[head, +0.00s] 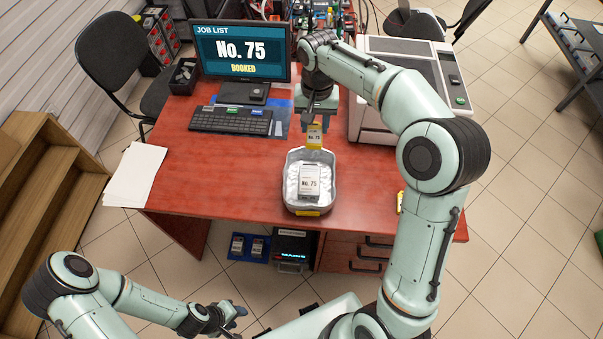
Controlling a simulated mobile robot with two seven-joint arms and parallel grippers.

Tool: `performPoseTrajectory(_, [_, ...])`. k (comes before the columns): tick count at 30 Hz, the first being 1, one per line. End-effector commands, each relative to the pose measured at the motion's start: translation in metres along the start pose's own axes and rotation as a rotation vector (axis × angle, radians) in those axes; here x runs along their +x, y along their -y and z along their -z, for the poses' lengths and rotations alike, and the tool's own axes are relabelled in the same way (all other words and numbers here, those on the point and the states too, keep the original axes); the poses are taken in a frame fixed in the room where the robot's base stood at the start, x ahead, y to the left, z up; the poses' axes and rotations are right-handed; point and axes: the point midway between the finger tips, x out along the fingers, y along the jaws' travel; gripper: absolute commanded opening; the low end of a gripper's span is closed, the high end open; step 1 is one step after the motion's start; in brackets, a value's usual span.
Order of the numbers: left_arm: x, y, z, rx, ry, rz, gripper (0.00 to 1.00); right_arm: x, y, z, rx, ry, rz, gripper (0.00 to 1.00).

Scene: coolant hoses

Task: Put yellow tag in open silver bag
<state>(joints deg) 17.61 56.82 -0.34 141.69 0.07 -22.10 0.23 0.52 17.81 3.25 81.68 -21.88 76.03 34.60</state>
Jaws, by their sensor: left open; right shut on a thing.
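The yellow tag (315,131), marked No. 75, hangs upright from my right gripper (317,117), which is shut on its top. The tag is over the far rim of the open silver bag (289,180); whether it touches the rim cannot be told. The bag lies open-topped on the red desk near its front edge and holds a pale box (309,173) labelled No. 75. A yellow label (308,213) is on its front. My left gripper (234,318) is open and empty, low in front of the desk.
A monitor (242,50) reads "No. 75 BOOKED". A keyboard (231,120) lies in front of it on the red desk (230,180). A printer-like machine (400,80) stands at the right behind my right arm. White papers (136,175) lie at the left edge. The desk left of the bag is clear.

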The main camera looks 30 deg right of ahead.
Motion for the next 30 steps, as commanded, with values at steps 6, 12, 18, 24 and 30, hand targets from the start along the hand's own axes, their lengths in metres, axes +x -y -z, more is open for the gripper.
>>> performPoseTrajectory(6, [0.011,0.006,-0.008,-0.003,0.011,0.003,0.43,0.047,-0.002,-0.002,0.001,0.009,-0.004,0.12])
performPoseTrajectory(12, [0.018,0.011,-0.013,-0.005,0.017,0.006,0.43,0.101,-0.002,-0.002,0.001,0.008,-0.004,0.12])
performPoseTrajectory(18, [0.021,0.012,-0.014,-0.006,0.019,0.006,0.43,0.143,-0.001,-0.001,-0.001,0.006,-0.003,0.12])
performPoseTrajectory(24, [0.021,0.013,-0.015,-0.006,0.019,0.006,0.43,0.158,0.0,0.0,0.001,0.002,-0.001,0.12])
performPoseTrajectory(30, [0.023,0.013,-0.015,-0.007,0.02,0.007,0.43,0.183,-0.001,-0.001,-0.001,0.005,-0.003,0.12])
